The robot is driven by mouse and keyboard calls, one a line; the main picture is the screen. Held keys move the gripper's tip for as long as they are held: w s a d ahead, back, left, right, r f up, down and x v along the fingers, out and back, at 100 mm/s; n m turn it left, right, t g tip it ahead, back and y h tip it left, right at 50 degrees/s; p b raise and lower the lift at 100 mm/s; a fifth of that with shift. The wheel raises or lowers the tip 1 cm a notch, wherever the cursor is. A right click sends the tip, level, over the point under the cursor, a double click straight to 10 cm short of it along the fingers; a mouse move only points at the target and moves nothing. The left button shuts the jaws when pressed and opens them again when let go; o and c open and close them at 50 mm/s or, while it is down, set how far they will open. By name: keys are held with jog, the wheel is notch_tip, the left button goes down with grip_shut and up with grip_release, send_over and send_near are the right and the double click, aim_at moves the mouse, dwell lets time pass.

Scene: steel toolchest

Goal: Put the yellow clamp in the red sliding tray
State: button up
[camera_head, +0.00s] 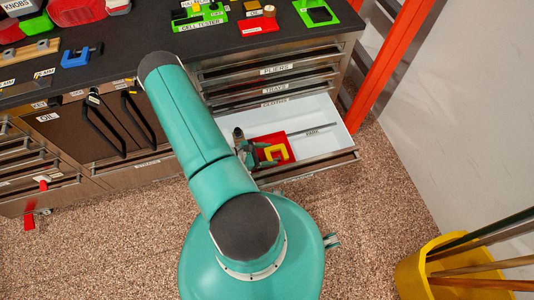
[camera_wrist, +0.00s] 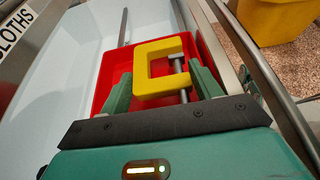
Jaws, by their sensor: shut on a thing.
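The yellow clamp (camera_wrist: 149,66) is between the two green fingers of my gripper (camera_wrist: 160,86), which is shut on it. In the wrist view the clamp is over the red sliding tray (camera_wrist: 104,85), with its grey screw toward the right finger. I cannot tell whether the clamp touches the tray's floor. In the head view my gripper (camera_head: 261,154) is inside the open drawer, and the clamp (camera_head: 284,153) shows at the red tray (camera_head: 276,139). Part of the tray is hidden by my gripper.
The white-lined drawer (camera_head: 325,110) stands open, with a thin dark rail (camera_head: 312,131) across it from the tray. Its front edge and side walls are close to my gripper. A yellow bin (camera_head: 418,270) with poles stands at the lower right.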

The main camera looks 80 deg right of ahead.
jog(key=shift+w+a+f, duration=0.1)
jog(key=shift+f, duration=0.25)
jog(key=o, duration=1)
jog(key=shift+a+f, duration=0.1)
jog(key=shift+f, duration=0.05)
jog(key=shift+w, duration=0.1)
jog(key=shift+r, duration=0.25)
jog(key=r+v, duration=0.1)
jog(key=v, duration=1.1)
jog(key=shift+d+r, duration=0.15)
jog(key=shift+d, duration=0.05)
